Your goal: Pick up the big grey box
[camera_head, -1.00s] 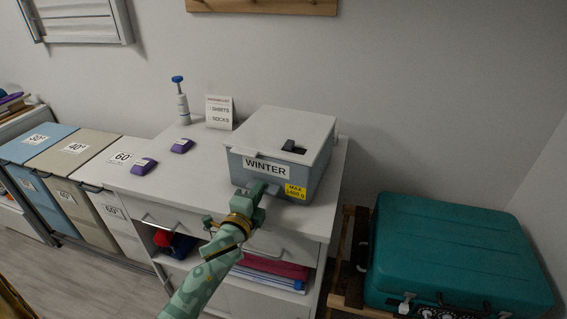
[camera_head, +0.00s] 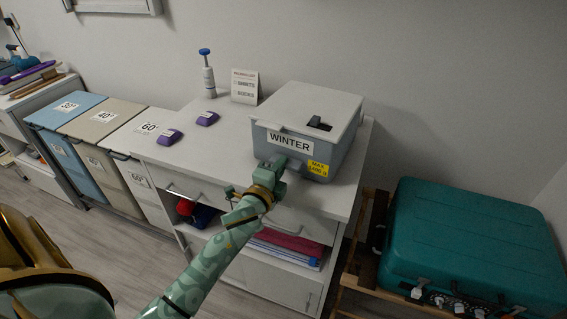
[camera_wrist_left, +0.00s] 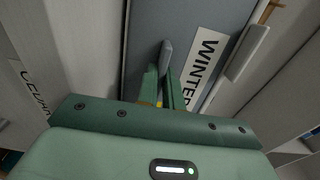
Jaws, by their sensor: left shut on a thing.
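The big grey box (camera_head: 271,139) stands on the white cabinet top (camera_head: 215,144) against the wall. It has a pale lid (camera_head: 290,105) and a WINTER label and a yellow MAX label on its front. My left gripper (camera_head: 275,167) is at the lower front of the box, below the WINTER label. In the left wrist view its fingers (camera_wrist_left: 166,88) are shut on a grey tab (camera_wrist_left: 166,57) on the box front. The box's underside is hidden, and I see no clear gap beneath it. My right gripper is not in view.
A teal suitcase (camera_head: 470,240) lies to the right. Laundry bins (camera_head: 75,112) stand at the left.

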